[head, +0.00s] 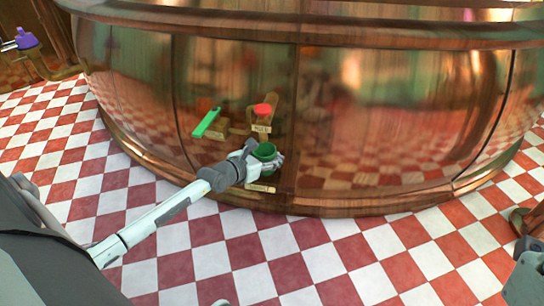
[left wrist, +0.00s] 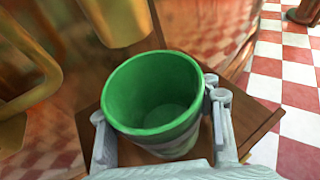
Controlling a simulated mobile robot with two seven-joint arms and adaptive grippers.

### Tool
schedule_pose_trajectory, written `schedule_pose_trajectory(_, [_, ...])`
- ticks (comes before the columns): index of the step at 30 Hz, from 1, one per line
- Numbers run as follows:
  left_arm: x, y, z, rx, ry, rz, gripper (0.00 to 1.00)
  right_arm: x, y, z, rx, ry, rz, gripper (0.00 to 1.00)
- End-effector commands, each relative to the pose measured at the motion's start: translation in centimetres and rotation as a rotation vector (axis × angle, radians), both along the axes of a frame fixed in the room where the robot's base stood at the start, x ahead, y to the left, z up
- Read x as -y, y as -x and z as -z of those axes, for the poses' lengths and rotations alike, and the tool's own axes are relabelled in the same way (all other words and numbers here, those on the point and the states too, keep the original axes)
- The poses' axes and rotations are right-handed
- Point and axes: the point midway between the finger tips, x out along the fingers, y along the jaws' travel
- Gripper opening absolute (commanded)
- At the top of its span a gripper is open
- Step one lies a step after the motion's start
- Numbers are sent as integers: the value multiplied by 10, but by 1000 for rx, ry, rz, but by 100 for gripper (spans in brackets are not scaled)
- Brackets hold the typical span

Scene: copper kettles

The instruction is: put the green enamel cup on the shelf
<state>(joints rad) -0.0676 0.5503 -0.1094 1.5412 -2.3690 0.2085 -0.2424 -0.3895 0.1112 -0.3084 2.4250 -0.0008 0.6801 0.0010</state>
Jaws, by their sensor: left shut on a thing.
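The green enamel cup (head: 264,151) is upright in front of the copper kettle, in the middle of the head view. My left gripper (head: 265,160) is shut on it, with a finger on each side in the left wrist view (left wrist: 163,125). The cup's open mouth (left wrist: 155,90) shows an empty inside. A brown wooden shelf (left wrist: 245,112) lies below and behind the cup in the left wrist view. I cannot tell whether the cup's base touches it.
The big copper kettle (head: 390,120) fills the back. A green lever (head: 206,122) and a red knob (head: 263,110) on brass fittings stick out above the cup. A purple-handled tap (head: 27,39) is at far left. The red and white tiled floor (head: 300,265) is clear in front.

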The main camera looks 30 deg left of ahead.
Motion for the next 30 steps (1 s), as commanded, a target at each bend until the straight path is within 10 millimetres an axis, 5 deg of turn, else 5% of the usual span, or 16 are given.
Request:
schedule_pose_trajectory(11, [0, -1, 1, 5, -1, -1, 15, 2, 4, -1, 22, -7, 1, 40])
schedule_pose_trajectory(12, [0, -1, 1, 4, -1, 1, 46, 2, 5, -1, 30, -9, 2, 40])
schedule_pose_trajectory(18, [0, -1, 1, 4, -1, 1, 71, 2, 4, -2, 27, -9, 1, 40])
schedule_pose_trajectory(30, [-1, 0, -4, 4, 0, 0, 74, 1, 1, -3, 11, -3, 1, 40])
